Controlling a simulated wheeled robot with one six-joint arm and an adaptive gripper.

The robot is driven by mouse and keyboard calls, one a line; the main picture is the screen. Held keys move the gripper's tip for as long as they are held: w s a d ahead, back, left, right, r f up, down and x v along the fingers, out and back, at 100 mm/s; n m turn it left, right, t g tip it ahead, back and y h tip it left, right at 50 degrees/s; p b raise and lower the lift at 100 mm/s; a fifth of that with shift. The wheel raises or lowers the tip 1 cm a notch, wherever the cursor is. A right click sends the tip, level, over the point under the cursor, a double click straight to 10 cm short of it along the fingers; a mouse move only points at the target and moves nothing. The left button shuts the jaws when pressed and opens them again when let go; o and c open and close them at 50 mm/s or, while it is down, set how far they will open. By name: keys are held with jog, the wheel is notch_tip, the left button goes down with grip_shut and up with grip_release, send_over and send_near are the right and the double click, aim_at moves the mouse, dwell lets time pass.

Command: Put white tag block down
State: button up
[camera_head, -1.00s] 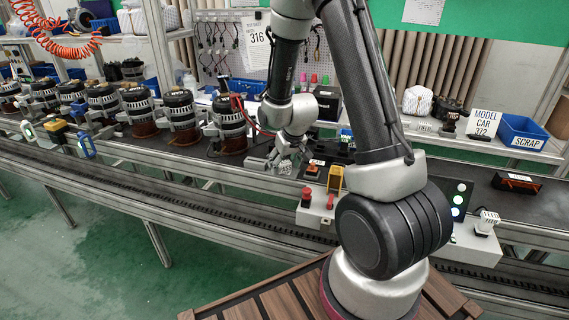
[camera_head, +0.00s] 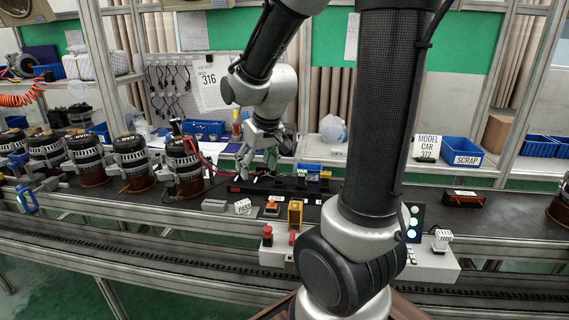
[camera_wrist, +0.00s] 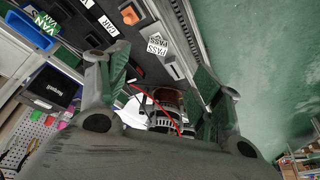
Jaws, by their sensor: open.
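A small white tag block (camera_head: 243,206) marked PASS stands on the dark line surface, left of the orange-topped button. It also shows in the wrist view (camera_wrist: 157,45), near the upper middle and apart from my fingers. My gripper (camera_head: 260,152) is open above the line, behind and above the tag block. In the wrist view my gripper's fingers (camera_wrist: 163,65) are spread wide, with nothing held between them.
A grey block (camera_head: 214,205) lies just left of the tag block. A control box with a red button (camera_head: 267,233) is in front. A long black rail (camera_head: 285,187) lies behind the tag block.

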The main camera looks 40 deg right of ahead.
jog(key=s+r, duration=0.4)
jog(key=s, duration=0.5)
jog(key=s+r, duration=0.5)
jog(key=s, duration=0.4)
dwell(0.8)
